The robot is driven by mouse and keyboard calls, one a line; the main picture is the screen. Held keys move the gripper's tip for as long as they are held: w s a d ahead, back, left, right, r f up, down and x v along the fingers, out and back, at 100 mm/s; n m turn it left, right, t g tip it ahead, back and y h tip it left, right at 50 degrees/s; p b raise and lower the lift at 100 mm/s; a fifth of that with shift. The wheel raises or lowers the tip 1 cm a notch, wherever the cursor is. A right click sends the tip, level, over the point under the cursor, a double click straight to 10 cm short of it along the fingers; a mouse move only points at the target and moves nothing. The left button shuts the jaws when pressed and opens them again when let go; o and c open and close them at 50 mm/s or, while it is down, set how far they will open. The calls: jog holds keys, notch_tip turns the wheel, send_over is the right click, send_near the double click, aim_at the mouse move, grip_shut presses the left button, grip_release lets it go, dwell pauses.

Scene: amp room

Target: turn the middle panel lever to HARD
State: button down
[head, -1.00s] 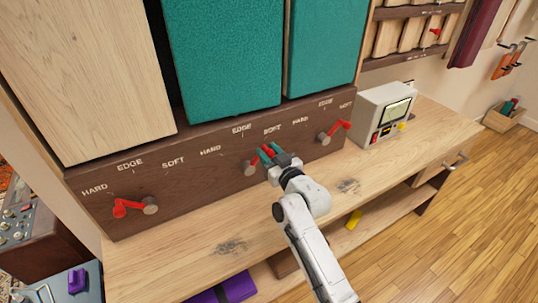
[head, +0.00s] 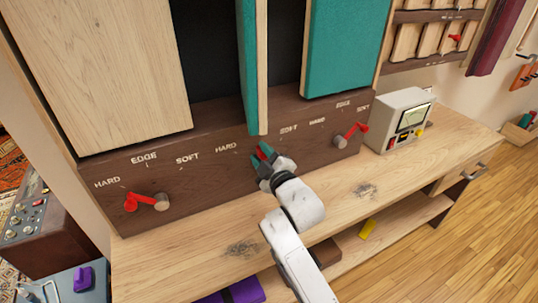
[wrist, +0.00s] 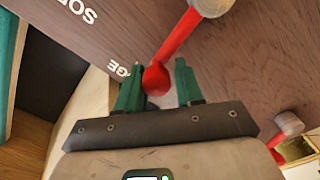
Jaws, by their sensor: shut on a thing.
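The middle lever is red; its tip (head: 262,153) shows between my gripper's fingers (head: 265,160) in the head view. In the wrist view the lever (wrist: 175,50) runs from a grey pivot at the top to a red knob between the green fingers (wrist: 160,88). My gripper is shut on the lever's knob end. The lever points up by the EDGE label (wrist: 118,70), which is partly hidden. HARD (head: 226,147) is printed to its left and SOFT (head: 288,128) to its right. The middle panel (head: 253,70) stands nearly edge-on, with a strip of teal showing.
The left panel (head: 100,75) shows wood and its lever (head: 148,202) points to HARD. The right panel (head: 342,45) shows teal and its lever (head: 350,136) points to SOFT. A meter box (head: 402,118) stands on the wooden bench (head: 330,190) to the right.

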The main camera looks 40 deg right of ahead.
jog(key=n, duration=0.1)
jog(key=a+n, duration=0.1)
jog(key=shift+w+a+f+n, duration=0.15)
jog(key=shift+f+n, duration=0.2)
jog(key=shift+n, duration=0.05)
jog(key=shift+w+a+f+n+b, duration=0.2)
jog(key=shift+a+n, duration=0.25)
jog(key=shift+n, duration=0.3)
jog(key=shift+w+a+f+n+b, duration=0.1)
jog(key=shift+a+f+n+b, duration=0.25)
jog(key=shift+n, duration=0.35)
jog(key=shift+w+a+f+n+b, duration=0.15)
jog(key=shift+a+f+n, duration=0.1)
jog(key=shift+a+n, duration=0.4)
jog(key=shift+d, duration=0.1)
jog(key=c, duration=1)
grip_release()
jog(key=shift+o, duration=0.7)
jog(key=shift+f, duration=0.1)
jog(key=v, duration=1.1)
jog(key=shift+b, duration=0.35)
jog(key=shift+w, duration=0.1)
